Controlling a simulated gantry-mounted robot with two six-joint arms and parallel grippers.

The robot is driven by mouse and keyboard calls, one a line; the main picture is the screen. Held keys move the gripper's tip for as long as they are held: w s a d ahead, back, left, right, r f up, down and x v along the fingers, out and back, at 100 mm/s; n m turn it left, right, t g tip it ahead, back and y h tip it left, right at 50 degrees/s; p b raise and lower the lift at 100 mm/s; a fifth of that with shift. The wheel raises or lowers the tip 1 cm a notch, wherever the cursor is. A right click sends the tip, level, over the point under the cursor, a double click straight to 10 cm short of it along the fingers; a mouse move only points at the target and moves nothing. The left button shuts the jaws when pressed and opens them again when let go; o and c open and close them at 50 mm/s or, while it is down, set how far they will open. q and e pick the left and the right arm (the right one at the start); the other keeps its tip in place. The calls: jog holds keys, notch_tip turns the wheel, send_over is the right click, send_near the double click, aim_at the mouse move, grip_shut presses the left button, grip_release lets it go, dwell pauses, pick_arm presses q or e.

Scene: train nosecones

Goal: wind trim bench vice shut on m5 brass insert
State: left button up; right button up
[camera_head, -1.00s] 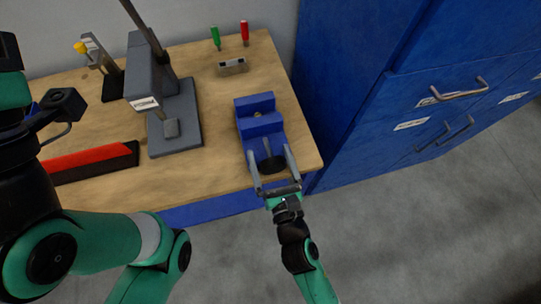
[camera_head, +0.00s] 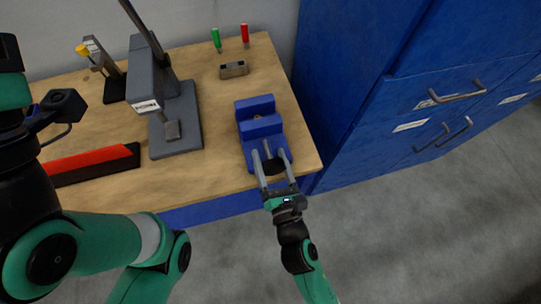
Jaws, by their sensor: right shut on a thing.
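The blue bench vice (camera_head: 262,127) stands near the right front corner of the wooden bench. A small brass-coloured insert (camera_head: 257,115) shows at the gap between its two jaw blocks; whether both jaws touch it is too small to tell. My right gripper (camera_head: 268,153) reaches in from the front, with a finger on each side of the dark round knob (camera_head: 271,167) at the vice's front end, and is shut on it. The fingers partly cover the front of the vice. My left arm shows at the left, but its gripper fingers are not visible.
A grey press (camera_head: 176,125) stands left of the vice. A red-and-black bar (camera_head: 92,161) lies at the front left. A small grey block (camera_head: 233,69), a green-handled tool (camera_head: 216,37) and a red-handled tool (camera_head: 245,34) are behind. Blue cabinets (camera_head: 385,125) stand on the right.

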jog(key=shift+m, duration=1)
